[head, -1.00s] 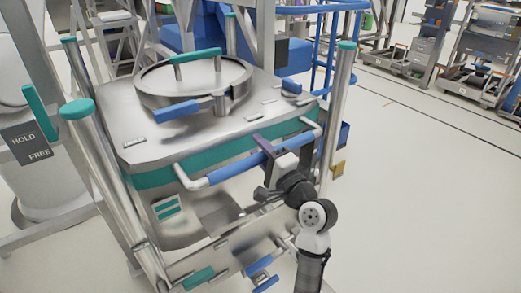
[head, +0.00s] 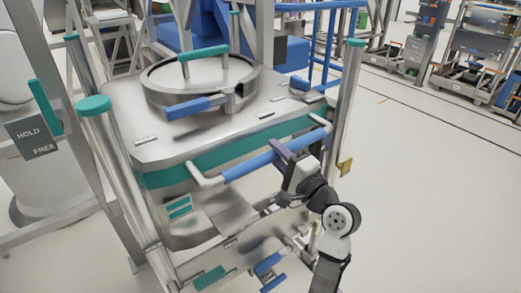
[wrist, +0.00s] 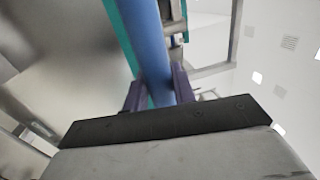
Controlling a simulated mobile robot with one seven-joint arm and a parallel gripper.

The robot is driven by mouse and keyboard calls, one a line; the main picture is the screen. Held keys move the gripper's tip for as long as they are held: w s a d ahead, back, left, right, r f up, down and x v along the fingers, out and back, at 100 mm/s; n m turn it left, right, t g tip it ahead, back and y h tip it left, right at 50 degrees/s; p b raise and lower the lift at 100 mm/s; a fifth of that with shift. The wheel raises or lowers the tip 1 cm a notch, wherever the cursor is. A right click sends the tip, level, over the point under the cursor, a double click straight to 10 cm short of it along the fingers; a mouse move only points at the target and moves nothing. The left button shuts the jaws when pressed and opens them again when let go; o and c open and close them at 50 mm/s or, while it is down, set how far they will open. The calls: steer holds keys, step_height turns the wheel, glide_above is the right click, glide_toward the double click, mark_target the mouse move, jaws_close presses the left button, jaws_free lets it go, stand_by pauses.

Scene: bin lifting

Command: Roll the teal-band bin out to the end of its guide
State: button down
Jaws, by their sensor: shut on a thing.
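The teal-band bin (head: 160,180) is a steel container with a teal stripe below its top and a round lid on it. A blue-sleeved handle bar (head: 247,165) runs along its near side. In the wrist view, the blue bar (wrist: 150,45) passes between the two purple fingers of my gripper (wrist: 158,88). The bin stands upright in a frame of steel posts with teal caps. Its lower part is partly hidden by a front plate (head: 235,253) and my arm.
A teal lever (head: 45,107) stands by a HOLD/FREE sign (head: 33,138) at the left. Steel posts (head: 345,105) flank the bin. Blue and teal grips sit low on the front plate. The floor (head: 440,200) at the right is clear; shelving carts stand farther back.

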steer(key=r+v, duration=0.2)
steer(key=v, duration=0.8)
steer(key=d+r+p+v, duration=0.1)
steer(key=r+v, duration=0.1)
steer(key=v, duration=0.9)
steer(key=shift+s+r, duration=0.2)
steer(key=shift+r, duration=0.25)
steer(key=c, duration=1.1)
jaws_free()
steer(key=shift+a, duration=0.1)
steer(key=shift+c, duration=0.2)
steer(key=shift+f, duration=0.15)
steer(key=b+v, duration=0.2)
steer(key=v, duration=1.1)
steer(key=shift+s+d, duration=0.25)
steer(key=shift+f, duration=0.1)
